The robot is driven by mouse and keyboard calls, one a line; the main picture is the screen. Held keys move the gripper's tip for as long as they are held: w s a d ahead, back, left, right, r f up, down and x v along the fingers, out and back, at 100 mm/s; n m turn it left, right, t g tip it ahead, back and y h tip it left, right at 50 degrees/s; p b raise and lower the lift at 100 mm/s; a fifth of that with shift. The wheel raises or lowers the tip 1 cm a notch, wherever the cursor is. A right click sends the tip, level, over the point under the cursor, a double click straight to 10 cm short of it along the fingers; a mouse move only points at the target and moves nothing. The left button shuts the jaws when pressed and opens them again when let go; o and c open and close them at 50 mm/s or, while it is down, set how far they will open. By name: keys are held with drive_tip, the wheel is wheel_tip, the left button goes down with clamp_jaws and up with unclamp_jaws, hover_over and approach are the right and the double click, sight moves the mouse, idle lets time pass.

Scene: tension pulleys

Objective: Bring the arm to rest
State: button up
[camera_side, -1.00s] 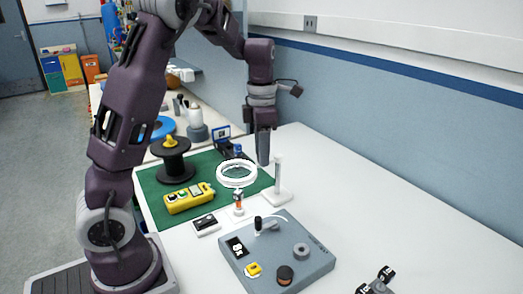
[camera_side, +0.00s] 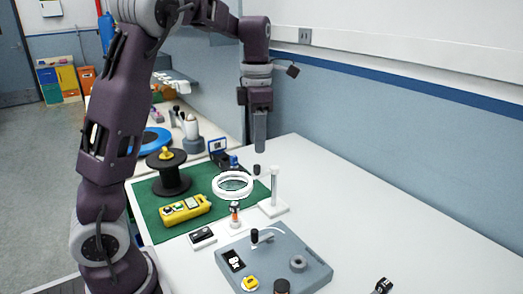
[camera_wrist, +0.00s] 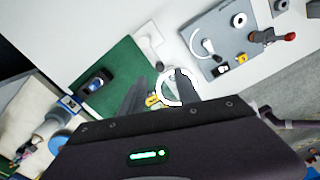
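My gripper (camera_side: 259,142) hangs pointing down, well above the back of the white table, in the side view. In the wrist view my gripper (camera_wrist: 170,92) shows two dark fingers apart with nothing held between them. Below it a white ring (camera_side: 232,194) stands over the green mat's right edge. The ring also shows in the wrist view (camera_wrist: 190,92), partly hidden by a finger. The grey pulley board (camera_side: 305,268) lies on the table nearer the side camera, clear of my gripper. It shows at the upper right of the wrist view (camera_wrist: 222,38).
The green mat (camera_side: 150,222) carries a black spool (camera_side: 170,180) and a yellow control box (camera_side: 185,209). A white post (camera_side: 275,184) stands right of the ring. A blue-grey wall (camera_side: 420,130) runs behind the table. The table's right side is mostly clear.

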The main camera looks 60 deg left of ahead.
drive_tip(key=s+d+r+m+t+h, duration=0.1)
drive_tip(key=s+d+r+m+t, duration=0.3)
drive_tip(key=s+d+m, duration=1)
drive_tip(key=s+f+m, duration=0.1)
drive_tip(key=s+m, duration=0.2)
drive_tip(key=m, duration=0.5)
drive_tip(key=s+f+m+t+y, duration=0.1)
drive_tip(key=s+m, duration=0.3)
drive_tip(key=m, duration=0.5)
drive_tip(key=shift+s+d+f+m+t, duration=0.3)
drive_tip(key=shift+d+f, duration=0.15)
drive_tip(key=shift+f, duration=0.1)
drive_tip(key=shift+w, duration=0.1)
